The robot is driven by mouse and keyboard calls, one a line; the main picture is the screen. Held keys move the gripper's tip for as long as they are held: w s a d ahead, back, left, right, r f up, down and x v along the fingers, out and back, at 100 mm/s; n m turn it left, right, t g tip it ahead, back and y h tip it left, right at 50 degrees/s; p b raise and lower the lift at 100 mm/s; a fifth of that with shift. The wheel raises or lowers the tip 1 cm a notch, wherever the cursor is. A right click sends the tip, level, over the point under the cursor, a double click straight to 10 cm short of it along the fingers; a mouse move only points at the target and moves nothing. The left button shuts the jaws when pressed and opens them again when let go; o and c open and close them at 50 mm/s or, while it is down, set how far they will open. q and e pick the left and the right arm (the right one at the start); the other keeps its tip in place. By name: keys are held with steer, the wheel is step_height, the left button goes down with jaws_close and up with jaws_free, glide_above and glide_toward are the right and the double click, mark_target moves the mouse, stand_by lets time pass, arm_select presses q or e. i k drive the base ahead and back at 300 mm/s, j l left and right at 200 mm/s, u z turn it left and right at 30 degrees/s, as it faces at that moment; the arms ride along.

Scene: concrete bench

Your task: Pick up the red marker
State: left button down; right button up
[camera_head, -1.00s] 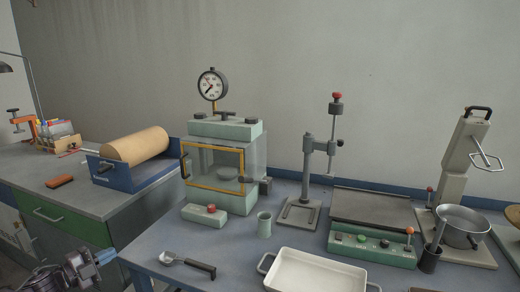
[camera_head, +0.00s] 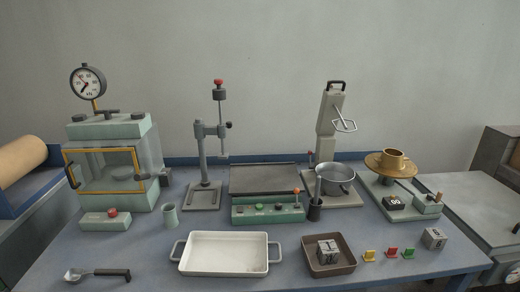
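A small red marker (camera_head: 392,253) stands on the blue bench top near its front right. It is between a yellow marker (camera_head: 369,256) on its left and a green marker (camera_head: 408,253) on its right, with small gaps between them. Neither of my grippers shows in the head view now.
A brown tray (camera_head: 310,262) holding a grey block (camera_head: 327,248) lies left of the markers, and a grey cube (camera_head: 434,238) stands to their right. A white tray (camera_head: 262,248), a scoop (camera_head: 98,274) and several bench devices stand around. The bench's front edge is close to the markers.

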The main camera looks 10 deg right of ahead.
mark_target(391, 254)
steer(key=k+l+z, duration=0.1)
steer(key=z, duration=1.05)
